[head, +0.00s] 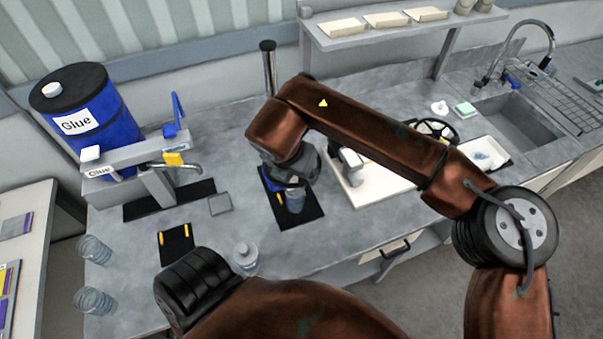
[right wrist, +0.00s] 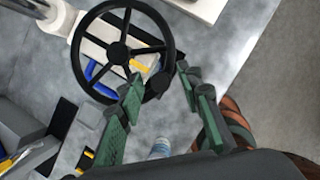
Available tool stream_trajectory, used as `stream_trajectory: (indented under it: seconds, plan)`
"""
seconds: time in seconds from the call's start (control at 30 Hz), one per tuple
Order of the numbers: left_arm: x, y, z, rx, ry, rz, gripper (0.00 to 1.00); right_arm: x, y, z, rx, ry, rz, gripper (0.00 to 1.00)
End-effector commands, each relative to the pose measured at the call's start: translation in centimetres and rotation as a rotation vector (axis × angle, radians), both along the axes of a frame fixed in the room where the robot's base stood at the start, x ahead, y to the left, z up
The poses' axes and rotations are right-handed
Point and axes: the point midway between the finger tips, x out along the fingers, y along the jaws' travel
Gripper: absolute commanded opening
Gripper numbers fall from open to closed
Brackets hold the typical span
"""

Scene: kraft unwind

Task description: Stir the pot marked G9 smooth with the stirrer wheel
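The stirrer wheel, a black spoked hand wheel (right wrist: 124,53), fills the upper middle of the right wrist view, above a blue and yellow fixture. A dark knob sits at its lower right rim. My right gripper (right wrist: 160,76) is open, its green-padded fingers apart at that side of the rim, near the knob. In the head view my right arm hides most of this station; a clear pot (head: 296,201) stands below on a black mat (head: 312,208). No G9 mark is readable, so I cannot tell which pot it is. My left gripper is not in view.
A blue glue drum (head: 102,118) and dispenser stand at the left. Another black wheel (head: 437,128) shows behind my arm, near a white tray (head: 375,190). A sink (head: 520,115) is at the right.

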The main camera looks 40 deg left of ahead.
Motion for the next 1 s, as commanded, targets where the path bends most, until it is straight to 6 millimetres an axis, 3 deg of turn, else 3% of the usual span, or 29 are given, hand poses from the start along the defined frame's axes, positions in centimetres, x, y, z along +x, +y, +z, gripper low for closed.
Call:
stream_trajectory:
  seconds: [0.5,0.7,1.0]
  plan:
    - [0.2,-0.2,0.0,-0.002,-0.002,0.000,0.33,-3.4,-1.2,9.0,0.002,-0.003,0.000,0.33]
    - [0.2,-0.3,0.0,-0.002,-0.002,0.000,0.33,-4.0,-1.4,10.3,0.001,-0.002,0.000,0.33]
    - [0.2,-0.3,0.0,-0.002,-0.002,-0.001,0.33,-4.0,-1.4,10.4,0.001,-0.001,0.000,0.33]
